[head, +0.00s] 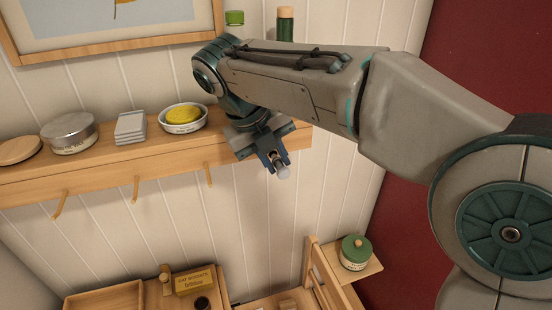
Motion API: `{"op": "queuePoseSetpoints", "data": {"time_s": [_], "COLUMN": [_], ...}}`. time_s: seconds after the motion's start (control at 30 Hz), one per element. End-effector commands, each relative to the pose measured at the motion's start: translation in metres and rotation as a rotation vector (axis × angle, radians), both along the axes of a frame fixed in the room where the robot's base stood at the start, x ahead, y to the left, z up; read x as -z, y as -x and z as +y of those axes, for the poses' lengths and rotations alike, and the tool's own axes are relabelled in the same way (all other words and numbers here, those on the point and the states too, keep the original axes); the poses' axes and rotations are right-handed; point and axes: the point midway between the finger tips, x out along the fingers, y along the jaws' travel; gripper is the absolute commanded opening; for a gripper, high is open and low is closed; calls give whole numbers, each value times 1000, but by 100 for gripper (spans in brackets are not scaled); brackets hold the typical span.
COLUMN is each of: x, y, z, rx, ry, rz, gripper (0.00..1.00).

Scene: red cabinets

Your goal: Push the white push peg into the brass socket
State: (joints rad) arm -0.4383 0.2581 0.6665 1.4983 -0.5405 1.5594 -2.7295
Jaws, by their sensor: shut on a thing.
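My gripper (277,163) hangs below my arm in the head view, in front of the wall shelf's right part. It is shut on the white push peg (283,173), whose pale rounded end sticks out beyond the fingertips. The rest of the peg is hidden between the fingers. I cannot make out the brass socket for certain in this view.
A wall shelf (100,165) with hooks holds a metal tin (69,133), grey tiles (130,127) and a bowl with a yellow sponge (183,117). Below stand a wooden tray (105,298), a brass-coloured sign (195,281) and a green-lidded jar (355,252). Open air surrounds the peg's tip.

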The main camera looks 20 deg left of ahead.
Motion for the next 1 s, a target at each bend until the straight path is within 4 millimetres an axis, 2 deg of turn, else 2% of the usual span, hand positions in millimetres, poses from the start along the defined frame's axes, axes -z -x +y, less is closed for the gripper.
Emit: {"op": "queuePoseSetpoints", "data": {"time_s": [1.0], "x": [0], "y": [-19], "z": [16], "rx": [0], "ry": [0], "rz": [0], "gripper": [0]}}
